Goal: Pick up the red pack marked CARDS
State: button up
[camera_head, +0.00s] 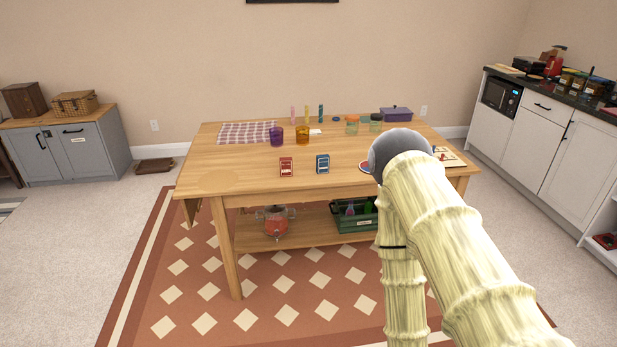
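The red pack (286,167) stands upright near the front edge of the wooden table (230,160), left of the middle. Its marking is too small to read. A blue pack (322,163) of similar shape stands just to its right, with a gap between them. My arm rises at the right of the view, over the front right part of the table. My gripper is not visible; nothing of its fingers shows.
Purple (276,136) and amber (302,135) cups stand behind the packs. A checked cloth (245,132) lies at the back left. Jars (352,125) and a purple box (396,114) stand at the back right. A drink dispenser (275,222) and green crate (352,218) sit on the lower shelf.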

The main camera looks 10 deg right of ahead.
aim_at(287, 163)
jog(key=z, duration=0.65)
jog(key=i, duration=1.65)
jog(key=u, duration=0.65)
